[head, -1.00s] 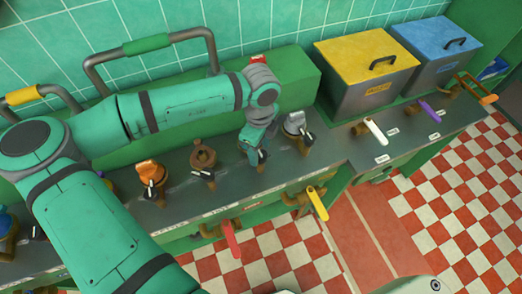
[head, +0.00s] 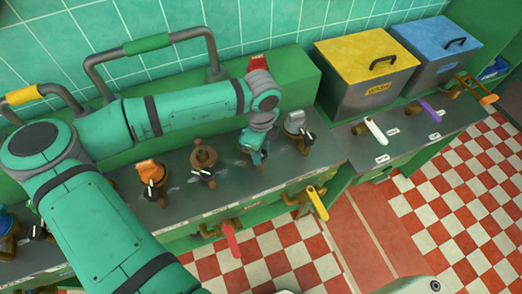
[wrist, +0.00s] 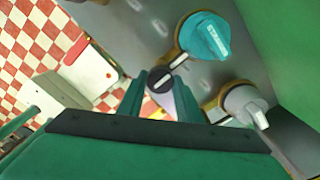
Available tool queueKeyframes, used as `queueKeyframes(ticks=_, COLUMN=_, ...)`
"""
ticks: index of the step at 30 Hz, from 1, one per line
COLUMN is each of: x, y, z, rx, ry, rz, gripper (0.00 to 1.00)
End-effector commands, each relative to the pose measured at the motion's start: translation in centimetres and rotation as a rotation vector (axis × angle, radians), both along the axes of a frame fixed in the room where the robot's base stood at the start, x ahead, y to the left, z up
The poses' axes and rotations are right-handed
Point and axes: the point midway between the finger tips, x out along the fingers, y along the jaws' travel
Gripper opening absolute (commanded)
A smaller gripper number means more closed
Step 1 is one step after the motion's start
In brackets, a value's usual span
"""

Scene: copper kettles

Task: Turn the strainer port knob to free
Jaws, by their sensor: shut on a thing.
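My gripper (head: 257,158) is at the front of the counter, between the brown valve and the grey-capped valve. In the wrist view my gripper (wrist: 161,88) has its two green fingers on either side of a black knob (wrist: 160,78) with a white pointer line, and is shut on it. The teal cap (wrist: 204,36) of a valve sits just beyond this knob in the wrist view. The knob is mostly hidden in the head view. I cannot read a label that names it as the strainer port.
A grey-capped valve (head: 295,123) stands close on the right, and a brown valve (head: 203,158) and an orange-capped valve (head: 151,173) on the left. Red (head: 231,238) and yellow (head: 317,203) levers stick out from the front. A yellow-lidded bin (head: 366,56) stands back right.

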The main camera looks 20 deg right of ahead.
Motion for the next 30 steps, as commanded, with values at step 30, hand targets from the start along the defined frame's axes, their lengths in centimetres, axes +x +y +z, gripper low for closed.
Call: queueKeyframes(ticks=30, x=0.03, y=-0.07, z=0.02, rx=-0.002, ry=0.001, rz=0.744, gripper=0.10)
